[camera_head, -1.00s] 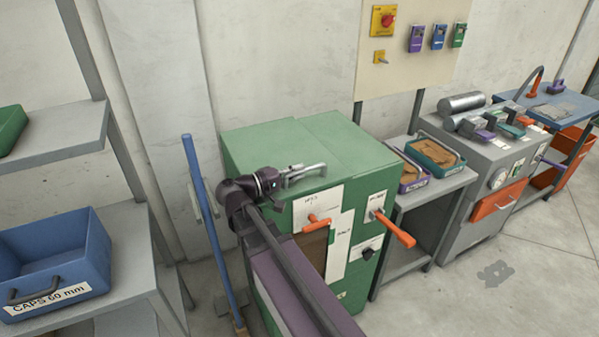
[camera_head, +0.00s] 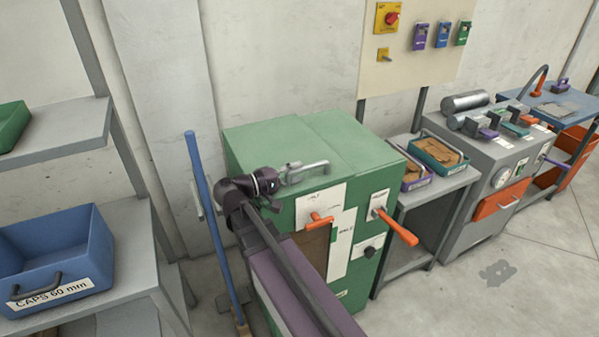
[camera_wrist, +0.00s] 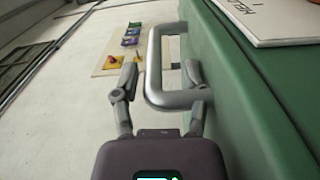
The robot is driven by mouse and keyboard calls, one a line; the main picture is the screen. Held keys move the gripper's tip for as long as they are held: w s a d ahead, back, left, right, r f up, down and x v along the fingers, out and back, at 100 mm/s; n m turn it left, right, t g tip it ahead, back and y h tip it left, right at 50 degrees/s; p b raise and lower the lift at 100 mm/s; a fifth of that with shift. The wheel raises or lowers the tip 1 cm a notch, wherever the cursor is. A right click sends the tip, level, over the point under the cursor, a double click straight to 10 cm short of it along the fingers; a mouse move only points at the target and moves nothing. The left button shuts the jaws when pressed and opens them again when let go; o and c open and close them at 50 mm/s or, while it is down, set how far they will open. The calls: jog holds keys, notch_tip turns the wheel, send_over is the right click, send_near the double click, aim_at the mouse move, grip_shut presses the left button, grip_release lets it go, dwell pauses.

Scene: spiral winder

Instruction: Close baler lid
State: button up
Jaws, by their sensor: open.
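The green baler (camera_head: 262,140) stands against the wall with a seam across its flat top. Its lid (camera_head: 275,140) appears to be the left top panel; I cannot tell whether it is fully seated. A grey bar handle (camera_head: 314,168) stands at its front edge. My gripper (camera_head: 283,178) is at the left end of this handle. In the wrist view, my gripper (camera_wrist: 160,75) is open, with one finger on each side of the handle (camera_wrist: 154,65). The right finger is close to the handle's end and the green panel (camera_wrist: 215,70); contact is unclear.
Orange levers (camera_head: 399,227) stick out from the baler's front. A blue broom handle (camera_head: 205,215) stands at its left. Shelves with a blue bin (camera_head: 70,255) are further left. A table with cardboard-filled trays (camera_head: 440,152) stands right. Floor at front right is clear.

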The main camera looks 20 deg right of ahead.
jog(key=a, duration=1)
jog(key=shift+s+a, duration=0.15)
jog(key=shift+a, duration=0.15)
jog(key=shift+s, duration=0.15)
dwell(0.3)
